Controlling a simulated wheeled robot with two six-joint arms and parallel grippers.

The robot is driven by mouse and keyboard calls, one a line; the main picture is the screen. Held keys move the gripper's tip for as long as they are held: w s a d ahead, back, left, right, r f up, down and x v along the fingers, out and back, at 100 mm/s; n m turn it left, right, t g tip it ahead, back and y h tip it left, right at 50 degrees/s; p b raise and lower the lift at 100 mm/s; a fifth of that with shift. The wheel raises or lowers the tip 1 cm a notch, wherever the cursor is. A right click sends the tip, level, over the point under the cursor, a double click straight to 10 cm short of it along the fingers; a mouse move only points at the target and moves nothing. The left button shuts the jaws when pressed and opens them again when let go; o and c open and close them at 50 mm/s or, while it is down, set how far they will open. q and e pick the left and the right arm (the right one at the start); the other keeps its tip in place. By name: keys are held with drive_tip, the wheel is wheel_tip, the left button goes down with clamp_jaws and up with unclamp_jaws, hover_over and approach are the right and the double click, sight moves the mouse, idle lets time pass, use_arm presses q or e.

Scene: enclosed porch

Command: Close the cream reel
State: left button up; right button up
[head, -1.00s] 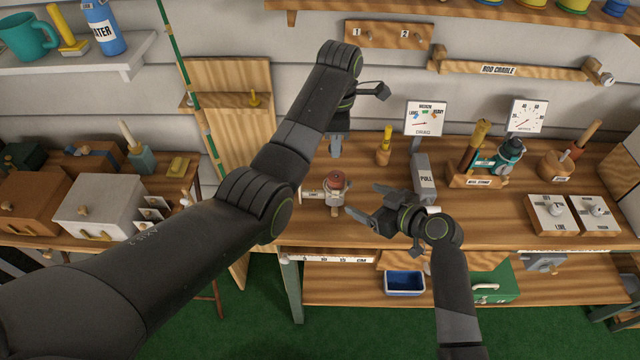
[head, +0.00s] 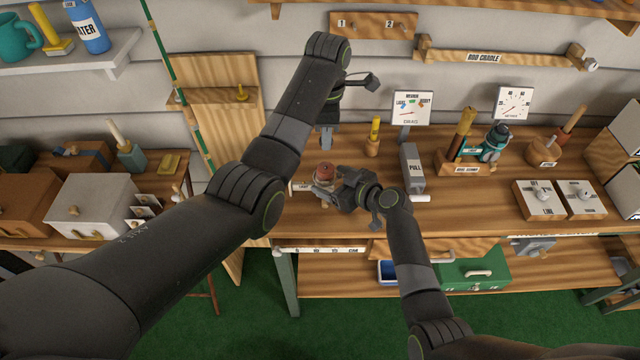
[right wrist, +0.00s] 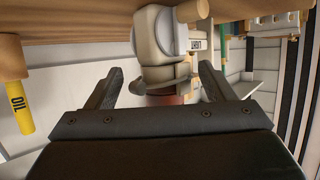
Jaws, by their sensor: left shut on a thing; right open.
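The cream reel (head: 324,186) with its red-brown top (head: 325,169) sits on the wooden bench, partly hidden behind my right gripper. In the right wrist view, the reel (right wrist: 162,45) appears upside down, with the red part (right wrist: 165,99) low between the fingers. I cannot tell how far it is open. My right gripper (head: 322,190) is open, one finger on each side of the reel; I cannot tell whether they touch it. My left gripper (head: 327,138) points down behind the reel, apart from it in the picture. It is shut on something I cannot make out.
A small yellow-topped bottle (head: 374,138) and a grey PULL block (head: 412,168) stand right of the reel. A wooden rack (head: 458,160) and dial signs (head: 412,106) are farther right. The bench front has free room.

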drive_tip(key=shift+x, duration=1.25)
drive_tip(key=c, duration=1.4)
drive_tip(key=shift+c, duration=0.2)
